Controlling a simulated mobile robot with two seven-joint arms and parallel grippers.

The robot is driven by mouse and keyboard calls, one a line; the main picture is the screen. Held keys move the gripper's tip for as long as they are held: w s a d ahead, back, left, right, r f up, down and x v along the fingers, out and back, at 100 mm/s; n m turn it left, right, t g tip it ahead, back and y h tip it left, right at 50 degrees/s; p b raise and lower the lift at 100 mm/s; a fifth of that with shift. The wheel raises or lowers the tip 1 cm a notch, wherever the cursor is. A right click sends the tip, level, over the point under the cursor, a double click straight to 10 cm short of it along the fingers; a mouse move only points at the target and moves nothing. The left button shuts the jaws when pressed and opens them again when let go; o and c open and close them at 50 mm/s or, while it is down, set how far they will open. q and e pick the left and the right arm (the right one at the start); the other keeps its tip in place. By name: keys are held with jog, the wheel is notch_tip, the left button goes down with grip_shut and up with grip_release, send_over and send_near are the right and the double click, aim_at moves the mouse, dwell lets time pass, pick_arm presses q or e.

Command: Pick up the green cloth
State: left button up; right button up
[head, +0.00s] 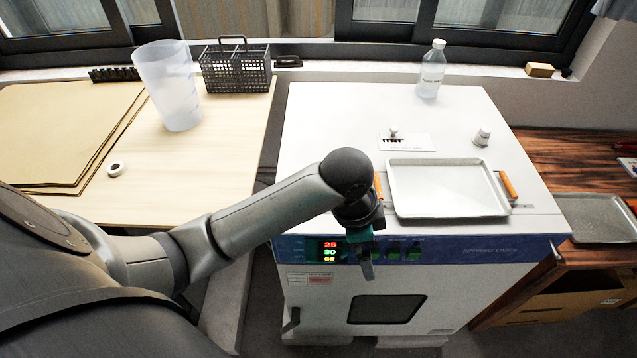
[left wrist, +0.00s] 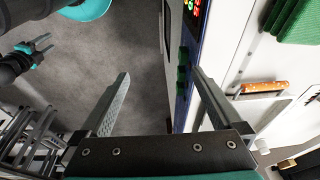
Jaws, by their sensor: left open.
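The green cloth (left wrist: 298,22) shows at the top right of the left wrist view, apparently folded, on the white top of the oven, near an orange handle. In the head view I cannot see it; my left arm covers that area. My left gripper (head: 368,264) is in front of the oven's blue control panel, pointing down. In the left wrist view its two fingers (left wrist: 165,92) are apart with nothing between them, and the cloth lies outside them. My right gripper (left wrist: 42,48) shows at the left of that view, its fingers spread and empty.
A metal tray (head: 445,190) with orange handles lies on the drying oven (head: 305,120). A bottle (head: 431,70) and small items stand behind it. A wooden table (head: 215,150) at left holds a large beaker (head: 168,85) and a black basket (head: 236,68).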

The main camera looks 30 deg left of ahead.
pick_arm(q)
jog(key=w+a+r+m+g+y, duration=0.1)
jog(key=w+a+r, duration=0.4)
jog(key=a+r, duration=0.25)
jog(key=w+a+r+g+y, duration=0.1)
jog(key=w+a+r, duration=0.3)
jog(key=a+r, duration=0.3)
jog(key=f, duration=0.3)
jog(key=f+b, duration=0.1)
jog(key=f, duration=0.3)
jog(key=a+f, duration=0.1)
jog(key=f, duration=0.2)
jog(key=shift+w+f, duration=0.2)
jog(key=shift+f, duration=0.15)
jog(key=shift+a+f+b, duration=0.15)
jog(key=shift+f+b, duration=0.15)
jog(key=shift+f, duration=1.05)
jog(key=shift+a+f+b, duration=0.1)
jog(key=shift+f+b, duration=0.15)
jog(key=shift+f, duration=1.1)
pick_arm(e)
notch_tip(320, 180, down, 2)
jog(key=shift+w, duration=0.1)
pick_arm(q)
jog(key=shift+c, duration=0.2)
jog(key=c, duration=1.1)
jog(key=shift+c, duration=0.2)
jog(key=shift+w+r, duration=0.1)
jog(key=shift+r, duration=0.05)
